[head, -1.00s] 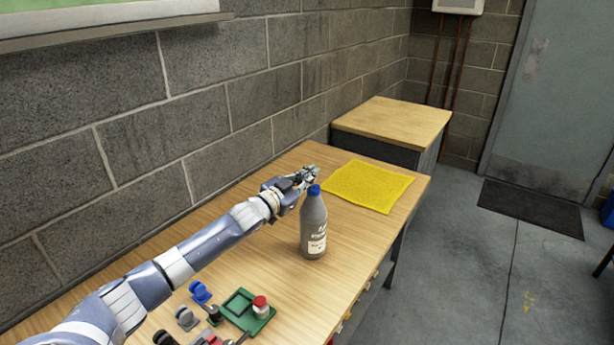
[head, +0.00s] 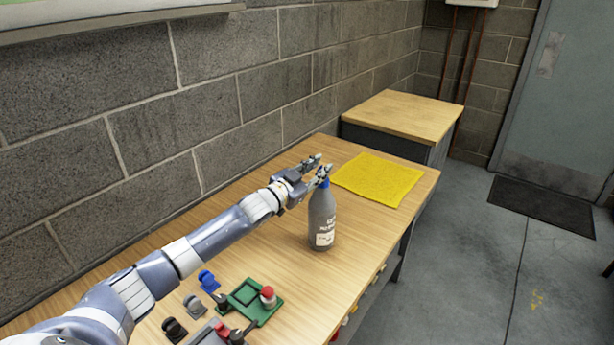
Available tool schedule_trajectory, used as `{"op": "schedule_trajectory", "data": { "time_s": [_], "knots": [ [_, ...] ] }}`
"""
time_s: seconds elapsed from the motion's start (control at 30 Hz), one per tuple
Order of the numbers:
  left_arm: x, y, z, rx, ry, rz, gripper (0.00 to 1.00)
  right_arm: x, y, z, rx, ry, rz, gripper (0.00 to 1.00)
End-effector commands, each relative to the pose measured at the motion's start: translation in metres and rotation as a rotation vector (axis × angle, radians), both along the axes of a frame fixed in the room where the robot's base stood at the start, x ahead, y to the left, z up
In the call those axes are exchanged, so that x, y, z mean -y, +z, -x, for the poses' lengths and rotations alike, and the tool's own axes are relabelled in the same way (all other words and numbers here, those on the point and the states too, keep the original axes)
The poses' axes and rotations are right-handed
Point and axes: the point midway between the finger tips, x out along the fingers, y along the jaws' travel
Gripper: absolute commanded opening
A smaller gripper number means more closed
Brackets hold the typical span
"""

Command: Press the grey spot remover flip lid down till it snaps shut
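The grey spot remover bottle (head: 321,222) stands upright on the wooden table, with a pale label low on its front. Its blue top (head: 324,183) is partly covered by my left gripper, and I cannot tell whether the flip lid is up or down. My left gripper (head: 318,166) reaches in from the left at the height of the bottle top. Its two fingers look apart, with nothing seen between them. The nearer finger overlaps the blue top in the picture; I cannot tell whether it touches.
A yellow cloth (head: 378,180) lies flat behind the bottle. A green tray (head: 250,303) with a red-topped piece (head: 268,297) and several small blue, grey and black parts sit at the near end. A block wall runs along the left. The table between is clear.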

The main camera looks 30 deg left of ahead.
Motion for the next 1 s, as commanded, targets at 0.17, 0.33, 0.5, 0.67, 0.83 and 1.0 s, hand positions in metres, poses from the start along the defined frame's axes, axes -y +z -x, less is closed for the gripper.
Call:
{"op": "schedule_trajectory", "data": {
  "time_s": [0.17, 0.33, 0.5, 0.67, 0.83, 1.0],
  "knots": [
    [-0.003, -0.002, 0.017, -0.003, 0.000, 0.000, 0.25, -0.002, 0.000, 0.000, -0.001, 0.000, -0.003, 0.40],
    [-0.005, -0.002, 0.039, -0.003, -0.001, 0.000, 0.25, -0.003, 0.000, 0.001, -0.001, 0.000, -0.003, 0.40],
    [-0.008, -0.002, 0.061, -0.003, -0.001, -0.001, 0.25, -0.003, 0.000, 0.001, -0.001, -0.001, -0.004, 0.40],
    [-0.011, -0.002, 0.082, -0.004, 0.000, -0.001, 0.25, -0.004, 0.000, 0.001, -0.001, -0.001, -0.004, 0.40],
    [-0.013, -0.002, 0.100, -0.003, 0.000, -0.001, 0.25, -0.004, 0.000, 0.001, -0.001, -0.001, -0.004, 0.40],
    [-0.015, -0.001, 0.111, -0.002, 0.000, -0.001, 0.25, -0.004, 0.000, 0.001, -0.001, -0.001, -0.004, 0.40]
  ]
}}
